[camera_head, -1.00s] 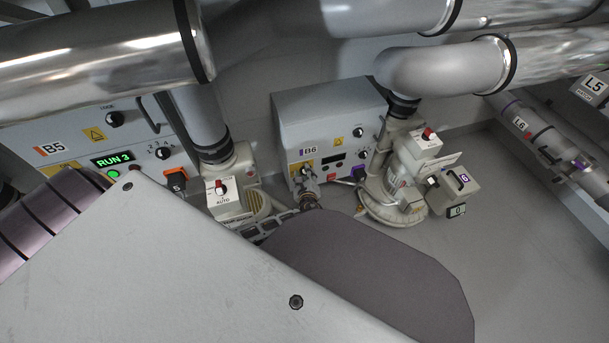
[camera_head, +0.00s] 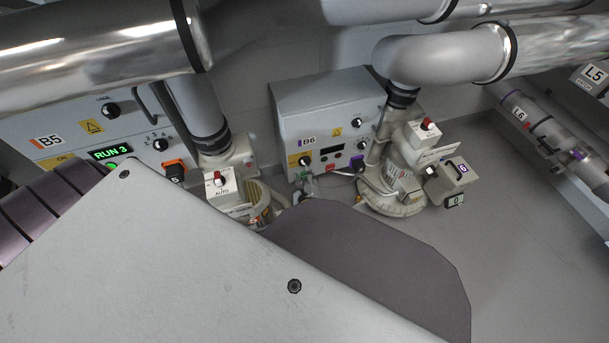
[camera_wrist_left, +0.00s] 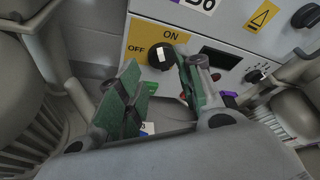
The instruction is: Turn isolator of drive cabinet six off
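Drive cabinet B6 (camera_head: 290,112) is a grey box on the floor at the centre of the head view. Its isolator is a black round knob (camera_head: 305,160) on a yellow plate at the lower left of its front. In the left wrist view the knob (camera_wrist_left: 160,55) sits beside the words ON, above, and OFF, to its left. I cannot tell its pointer direction surely. My left gripper (camera_wrist_left: 155,75) is open, its green-padded fingers apart and empty, just in front of and below the knob. In the head view my arm hides most of it. My right gripper is not in view.
Cabinet B5 (camera_head: 75,120), showing RUN 3, stands at the left. A blower (camera_head: 395,185) with a red-topped switch box stands right of B6. Large pipes (camera_head: 440,62) cross above. Open floor (camera_head: 520,210) lies to the right.

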